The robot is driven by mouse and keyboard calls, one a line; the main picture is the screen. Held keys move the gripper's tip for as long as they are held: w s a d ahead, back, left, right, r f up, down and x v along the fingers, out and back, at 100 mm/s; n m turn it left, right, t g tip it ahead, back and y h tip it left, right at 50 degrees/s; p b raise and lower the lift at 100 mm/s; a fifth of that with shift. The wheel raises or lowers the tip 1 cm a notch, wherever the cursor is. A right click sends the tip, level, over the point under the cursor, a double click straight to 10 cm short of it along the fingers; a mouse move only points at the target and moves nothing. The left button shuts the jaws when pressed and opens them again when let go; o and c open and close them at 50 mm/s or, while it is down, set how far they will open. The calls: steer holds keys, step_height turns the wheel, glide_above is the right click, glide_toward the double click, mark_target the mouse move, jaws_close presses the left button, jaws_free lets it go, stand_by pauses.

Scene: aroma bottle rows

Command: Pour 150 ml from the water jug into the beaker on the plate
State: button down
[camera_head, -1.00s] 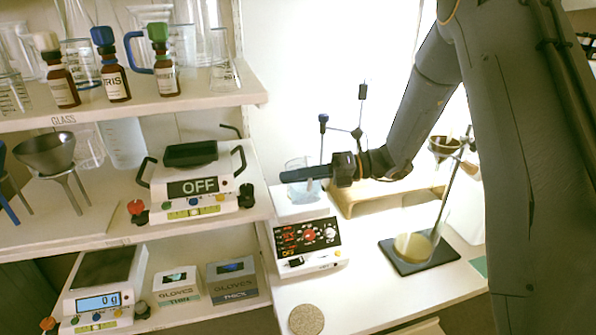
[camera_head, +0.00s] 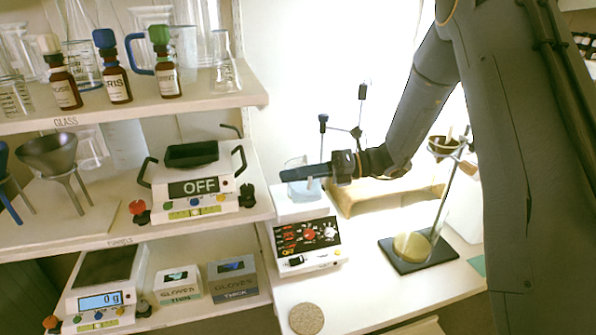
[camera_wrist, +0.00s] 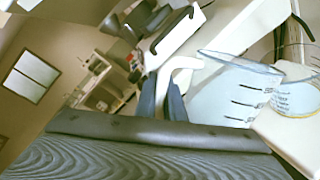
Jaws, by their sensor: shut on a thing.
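In the wrist view, the clear water jug (camera_wrist: 232,92) with dark graduation marks appears beside my gripper (camera_wrist: 172,100), whose dark fingers are shut at its pale handle (camera_wrist: 180,66). A second clear vessel with printed markings, apparently the beaker (camera_wrist: 298,98), stands just beyond the jug. In the head view, my gripper (camera_head: 308,173) reaches left over the white plate device (camera_head: 305,240) with red displays. A clear vessel with bluish contents (camera_head: 300,189) shows around the fingers above the plate. I cannot separate jug from beaker there, and the water level is unclear.
A wooden stand (camera_head: 375,194) and a ring stand with a dark base (camera_head: 412,258) are right of the plate. Shelves with bottles, a scale (camera_head: 195,188) reading OFF and glove boxes (camera_head: 232,278) fill the left. A round cork mat (camera_head: 306,319) lies in front.

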steer(key=shift+w+a+r+m+p, duration=0.1)
steer(key=shift+w+r+m+p, duration=0.3)
steer(key=shift+p, duration=0.8)
steer(key=shift+w+r+m+p, duration=0.2)
steer(key=shift+r+m+p, duration=0.3)
steer(key=shift+p, duration=0.65)
stand_by(5.7)
